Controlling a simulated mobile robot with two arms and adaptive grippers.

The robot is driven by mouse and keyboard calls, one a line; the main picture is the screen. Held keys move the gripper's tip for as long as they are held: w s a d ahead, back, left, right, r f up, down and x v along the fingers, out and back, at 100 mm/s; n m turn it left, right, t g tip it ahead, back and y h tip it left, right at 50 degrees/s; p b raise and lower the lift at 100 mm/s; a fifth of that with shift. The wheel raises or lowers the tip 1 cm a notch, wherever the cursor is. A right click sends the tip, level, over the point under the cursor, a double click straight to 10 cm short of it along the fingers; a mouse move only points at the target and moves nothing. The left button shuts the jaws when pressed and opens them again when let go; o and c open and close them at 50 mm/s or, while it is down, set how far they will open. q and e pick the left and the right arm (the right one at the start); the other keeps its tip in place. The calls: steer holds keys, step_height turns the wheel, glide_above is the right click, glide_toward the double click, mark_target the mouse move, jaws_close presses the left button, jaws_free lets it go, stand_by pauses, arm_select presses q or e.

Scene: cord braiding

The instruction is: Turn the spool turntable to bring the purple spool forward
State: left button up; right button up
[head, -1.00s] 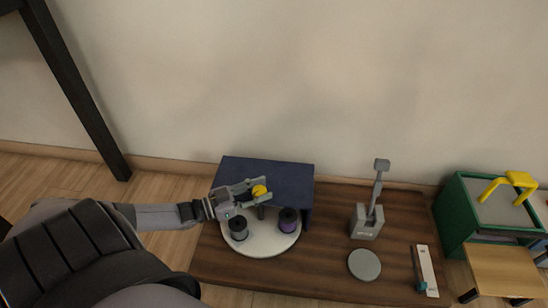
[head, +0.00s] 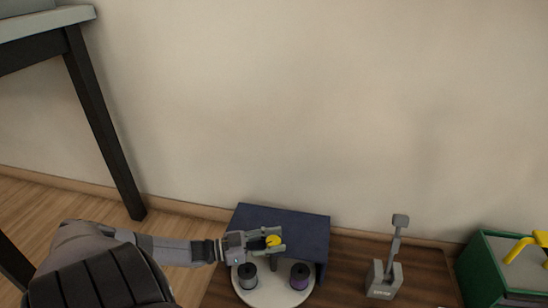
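The spool turntable is a round white disc (head: 273,296) on the brown board, cut by the bottom edge of the picture. A yellow knob (head: 273,240) stands on a dark post at its middle. The purple spool (head: 300,275) is on the right of the disc. A grey spool (head: 247,276) is on the left. My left gripper (head: 271,241) reaches in from the left, its fingers on both sides of the knob and seemingly shut on it. My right gripper is not in view.
A dark blue box-like cover (head: 290,221) stands behind the turntable. A grey lever stand (head: 384,282) is to the right. A green box (head: 478,272) with a yellow handle (head: 522,248) is at the far right. A dark-legged table (head: 103,125) stands at the left.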

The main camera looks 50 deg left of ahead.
arm_select(q)
steer(key=o, duration=0.5)
steer(key=v, duration=1.2)
steer(key=shift+s, duration=0.1)
